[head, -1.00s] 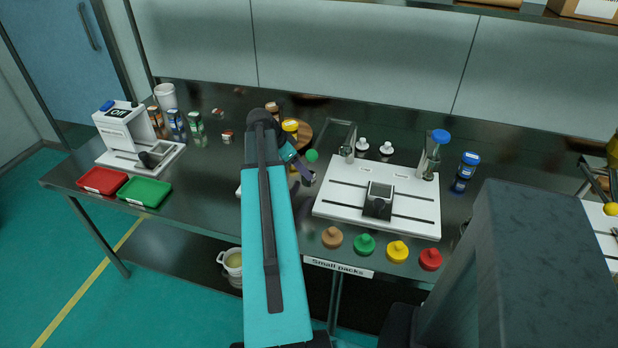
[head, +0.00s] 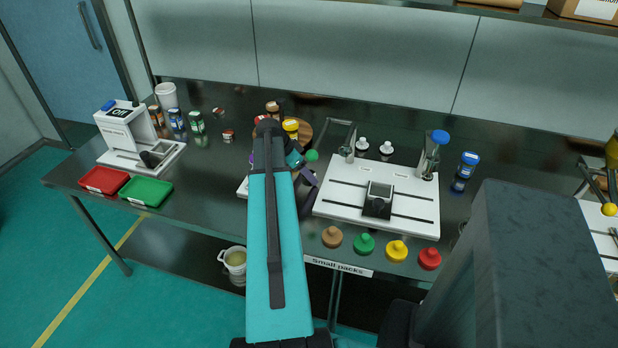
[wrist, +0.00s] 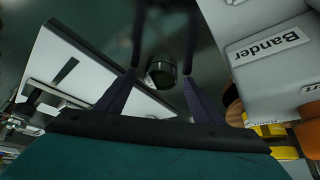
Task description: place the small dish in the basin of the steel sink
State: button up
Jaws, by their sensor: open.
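In the wrist view my gripper (wrist: 163,45) is open, with its two dark fingers well apart. A small round dark metallic piece (wrist: 161,72), perhaps the small dish, shows between the fingers, over a dark surface. I cannot tell how far it is from them, and nothing is gripped. In the head view my own arm hides most of the gripper and that piece. I cannot make out the steel sink or its basin in either view.
A white plate station (head: 340,200) stands right of my arm. Coloured stoppered pots (head: 364,243) line the front edge. Red (head: 103,180) and green (head: 145,191) trays lie at the left.

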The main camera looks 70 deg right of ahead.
jog(key=c, duration=1.2)
jog(key=shift+r, duration=0.1)
notch_tip(320, 180, up, 10)
jog(key=b, duration=0.1)
jog(key=shift+b, duration=0.35)
